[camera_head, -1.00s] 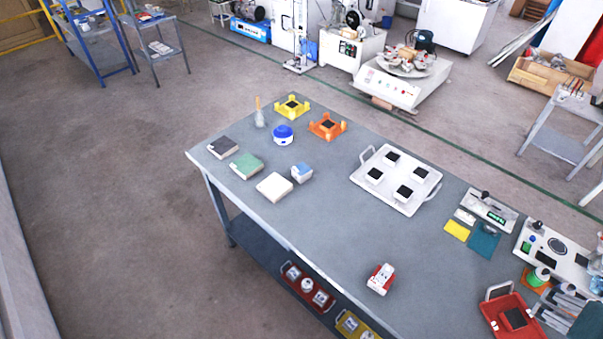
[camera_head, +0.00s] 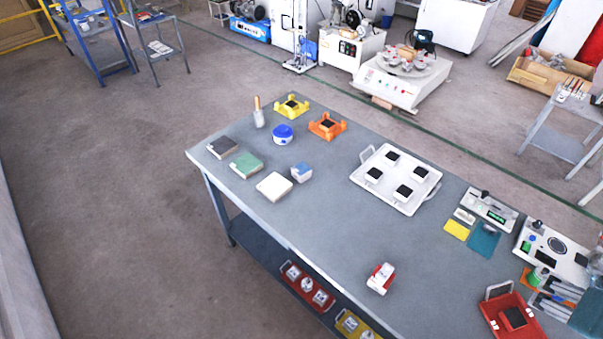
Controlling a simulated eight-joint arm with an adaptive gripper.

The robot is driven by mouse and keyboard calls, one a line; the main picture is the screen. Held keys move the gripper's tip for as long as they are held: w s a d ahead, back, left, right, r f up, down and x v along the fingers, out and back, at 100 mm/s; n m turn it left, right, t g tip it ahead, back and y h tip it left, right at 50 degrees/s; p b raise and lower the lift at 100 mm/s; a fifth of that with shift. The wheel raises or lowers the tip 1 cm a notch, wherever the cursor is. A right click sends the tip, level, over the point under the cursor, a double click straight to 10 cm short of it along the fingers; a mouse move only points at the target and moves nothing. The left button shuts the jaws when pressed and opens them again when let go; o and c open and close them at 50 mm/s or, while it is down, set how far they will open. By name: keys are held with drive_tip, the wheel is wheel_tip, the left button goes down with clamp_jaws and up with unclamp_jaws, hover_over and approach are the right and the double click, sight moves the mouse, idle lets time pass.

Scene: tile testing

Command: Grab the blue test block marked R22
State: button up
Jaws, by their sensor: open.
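A small block with a blue top and a pale side (camera_head: 301,173) sits on the grey table (camera_head: 330,225), just right of the white tile. Its marking is too small to read, so I cannot tell whether it says R22. A round blue-and-white container (camera_head: 283,134) stands behind it. My gripper does not show in this view.
Dark (camera_head: 223,147), green (camera_head: 246,165) and white (camera_head: 274,186) tiles lie along the left front edge. Yellow (camera_head: 291,107) and orange (camera_head: 327,126) holders stand behind. A white tray (camera_head: 412,208) holds several dark-topped blocks. A red-and-white object (camera_head: 381,278) sits near the front edge.

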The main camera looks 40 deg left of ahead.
drive_tip(key=w+a+r+n+g+y, duration=0.1)
drive_tip(key=w+a+r+n, duration=0.1)
drive_tip(key=w+a, duration=0.55)
drive_tip(key=w+a+r+n+g, duration=0.1)
drive_tip(key=w+a+r+n, duration=0.15)
drive_tip(key=w+a, duration=0.55)
drive_tip(key=w+a+f+n+g, duration=0.15)
drive_tip(key=w+a, duration=0.25)
drive_tip(key=a, duration=0.7)
drive_tip(key=w+a+f+n+g, duration=0.1)
drive_tip(key=w+a+f+n, duration=0.25)
drive_tip(key=a, duration=0.65)
drive_tip(key=n+g+h, duration=0.1)
drive_tip(key=n+g, duration=0.2)
drive_tip(key=n, duration=0.3)
hover_over(302, 168)
drive_tip(key=shift+t, duration=0.25)
drive_tip(key=f, duration=1.6)
drive_tip(key=f+b, duration=0.1)
drive_tip(key=f, duration=0.7)
drive_tip(key=shift+w+d+f, duration=0.1)
drive_tip(key=shift+d+f, duration=0.15)
drive_tip(key=shift+f, duration=0.1)
drive_tip(key=shift+a+f+n, duration=0.2)
drive_tip(key=shift+f+n, duration=0.05)
